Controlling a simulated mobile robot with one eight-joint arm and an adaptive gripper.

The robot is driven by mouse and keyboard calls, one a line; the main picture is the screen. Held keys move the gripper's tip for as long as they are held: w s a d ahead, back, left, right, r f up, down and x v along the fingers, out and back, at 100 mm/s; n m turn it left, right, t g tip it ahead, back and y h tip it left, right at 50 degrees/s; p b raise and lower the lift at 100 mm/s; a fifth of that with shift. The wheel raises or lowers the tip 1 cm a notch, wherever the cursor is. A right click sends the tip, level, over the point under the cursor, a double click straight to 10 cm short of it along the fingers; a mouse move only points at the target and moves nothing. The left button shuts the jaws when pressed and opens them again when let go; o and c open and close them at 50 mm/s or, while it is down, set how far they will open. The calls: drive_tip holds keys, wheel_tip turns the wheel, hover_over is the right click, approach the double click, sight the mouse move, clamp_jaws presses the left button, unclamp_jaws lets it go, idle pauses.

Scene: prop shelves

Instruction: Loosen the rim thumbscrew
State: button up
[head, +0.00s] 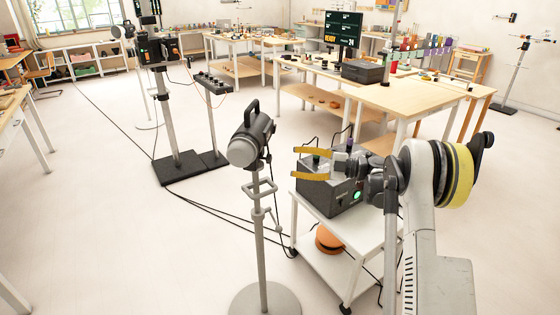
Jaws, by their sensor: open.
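A dark grey lamp (250,140) with a handle on top and a pale round front sits on a grey stand (263,245) with a round base. The rim thumbscrew is too small to make out. My gripper (296,165) comes in from the right with two yellow fingers, one above the other. It is open and empty, its tips pointing left towards the lamp. In the picture a gap shows between the tips and the lamp; the true depth is hard to tell.
A grey box with a green light (335,192) stands on a white wheeled cart (370,236) below my gripper. Black cables (225,210) run over the floor by the stand. Wooden tables (430,94) stand behind. The floor at left is mostly clear.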

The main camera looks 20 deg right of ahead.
drive_tip(key=v, duration=0.3)
drive_tip(key=shift+a, duration=0.1)
idle(0.3)
drive_tip(key=s+a+r+m+g+h, duration=0.1)
drive_tip(key=s+a+r+m+h, duration=0.3)
drive_tip(key=s+a+m, duration=0.25)
drive_tip(key=s+a+r+m+g+h, duration=0.1)
drive_tip(key=s+a+r+m+h, duration=0.25)
drive_tip(key=s+a+m, duration=0.3)
drive_tip(key=s+d+f+m+h, duration=0.1)
drive_tip(key=s+m+h, duration=0.3)
drive_tip(key=s, duration=0.8)
drive_tip(key=s+d+f+m+t+h, duration=0.1)
drive_tip(key=s+f+m+h, duration=0.3)
drive_tip(key=s, duration=0.7)
drive_tip(key=m, duration=0.2)
drive_tip(key=shift+s+d+f+m+h, duration=0.15)
drive_tip(key=shift+s+f+m+h, duration=0.1)
drive_tip(key=shift+s+m+h, duration=0.1)
